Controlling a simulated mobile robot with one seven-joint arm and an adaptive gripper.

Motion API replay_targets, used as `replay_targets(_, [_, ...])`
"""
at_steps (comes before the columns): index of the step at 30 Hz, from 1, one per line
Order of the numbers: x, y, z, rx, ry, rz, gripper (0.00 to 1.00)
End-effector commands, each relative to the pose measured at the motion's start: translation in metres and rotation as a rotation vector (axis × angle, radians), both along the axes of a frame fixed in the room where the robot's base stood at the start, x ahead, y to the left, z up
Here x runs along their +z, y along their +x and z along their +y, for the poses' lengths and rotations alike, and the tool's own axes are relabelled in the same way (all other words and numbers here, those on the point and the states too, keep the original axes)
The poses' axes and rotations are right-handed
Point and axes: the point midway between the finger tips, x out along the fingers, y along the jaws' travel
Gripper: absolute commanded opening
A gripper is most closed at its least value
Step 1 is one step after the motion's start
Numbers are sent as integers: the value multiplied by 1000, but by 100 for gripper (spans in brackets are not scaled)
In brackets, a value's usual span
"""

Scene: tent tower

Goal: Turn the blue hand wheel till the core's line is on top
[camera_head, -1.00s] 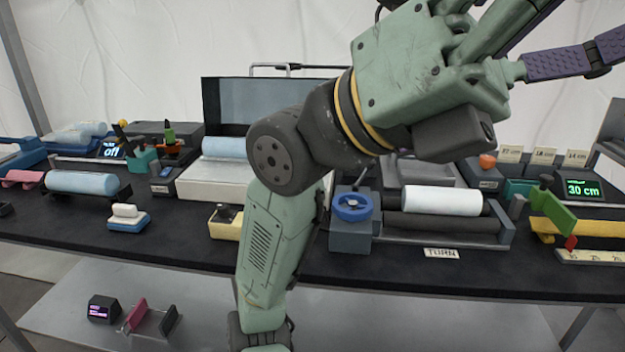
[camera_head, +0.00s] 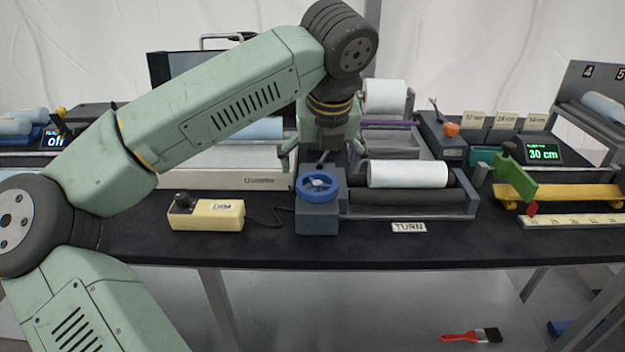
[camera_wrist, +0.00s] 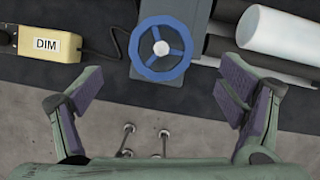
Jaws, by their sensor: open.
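The blue hand wheel (camera_head: 319,186) is mounted on a grey block (camera_head: 318,219) at the left end of the roller stand. It also shows in the wrist view (camera_wrist: 160,48), ahead of and between my fingers. The white core (camera_head: 408,174) lies across dark rollers (camera_head: 412,199) to the right of the wheel. Part of the core (camera_wrist: 277,37) shows at the upper right of the wrist view. I cannot make out a line on it. My gripper (camera_wrist: 160,92) is open and empty, with its fingers spread wide and apart from the wheel.
A yellow box labelled DIM (camera_head: 207,215) with a cable stands left of the wheel. A TURN label (camera_head: 408,227) lies in front of the rollers. A green clamp (camera_head: 512,178) and a yellow bar (camera_head: 560,195) stand to the right. The black table front is mostly clear.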

Motion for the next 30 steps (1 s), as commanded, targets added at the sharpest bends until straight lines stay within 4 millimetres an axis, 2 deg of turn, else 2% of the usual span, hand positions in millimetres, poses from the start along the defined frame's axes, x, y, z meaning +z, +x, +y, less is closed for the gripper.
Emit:
replay_targets(6, [-37, 15, 2, -2, -4, 4, 89])
replay_targets(13, [-64, 26, 3, -4, -3, 2, 89])
replay_targets(24, [-70, 28, 4, -4, -3, 0, 89])
replay_targets(30, [-70, 28, 4, -4, -3, 0, 75])
